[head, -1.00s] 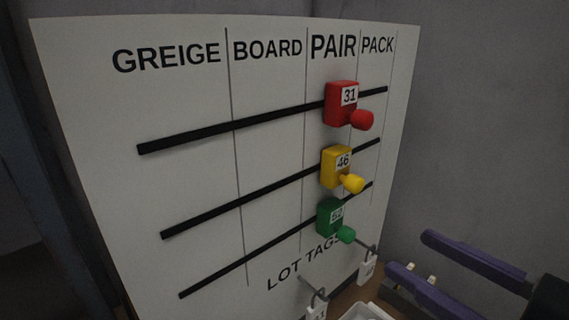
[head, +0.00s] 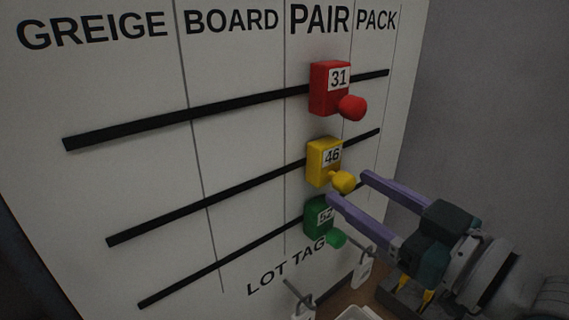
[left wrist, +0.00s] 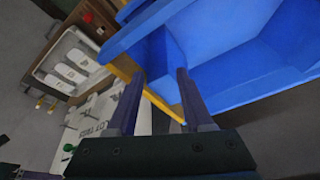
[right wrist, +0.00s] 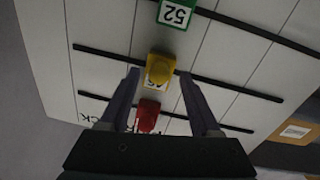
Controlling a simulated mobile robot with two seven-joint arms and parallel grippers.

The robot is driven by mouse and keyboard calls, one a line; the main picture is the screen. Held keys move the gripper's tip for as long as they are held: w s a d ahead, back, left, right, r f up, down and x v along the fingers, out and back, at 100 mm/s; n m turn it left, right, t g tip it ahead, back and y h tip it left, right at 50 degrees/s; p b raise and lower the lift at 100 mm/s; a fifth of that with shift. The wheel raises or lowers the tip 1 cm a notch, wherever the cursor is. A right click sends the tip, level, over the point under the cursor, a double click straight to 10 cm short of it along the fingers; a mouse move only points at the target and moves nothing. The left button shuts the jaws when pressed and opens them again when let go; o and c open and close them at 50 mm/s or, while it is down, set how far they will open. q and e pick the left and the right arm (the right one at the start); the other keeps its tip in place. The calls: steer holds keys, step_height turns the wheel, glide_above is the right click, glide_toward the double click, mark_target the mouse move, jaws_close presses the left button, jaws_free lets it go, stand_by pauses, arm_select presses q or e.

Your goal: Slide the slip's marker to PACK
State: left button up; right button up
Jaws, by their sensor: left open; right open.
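The white board (head: 130,75) has GREIGE, BOARD, PAIR and PACK columns and three black rails. The red marker 31 (head: 325,92), yellow marker 46 (head: 318,170) and green marker 52 (head: 316,218) all sit under PAIR. My right gripper (head: 348,187) is open, its fingers reaching toward the yellow marker's knob (head: 344,182). In the right wrist view the yellow knob (right wrist: 160,68) appears between the open fingers; contact cannot be told. My left gripper (left wrist: 161,74) is open and empty, seen only in its wrist view. I cannot make out a readable slip.
Lot tags (head: 363,270) hang on hooks low on the board. A white tray (head: 352,315) lies below; the left wrist view shows it holding several white pieces. A large blue bin (left wrist: 250,75) is before my left gripper. A grey wall (head: 480,90) stands right of the board.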

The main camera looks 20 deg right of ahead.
steer(key=shift+w+a, duration=0.1)
steer(key=shift+w, duration=0.2)
jaws_close()
stand_by(0.4)
stand_by(0.9)
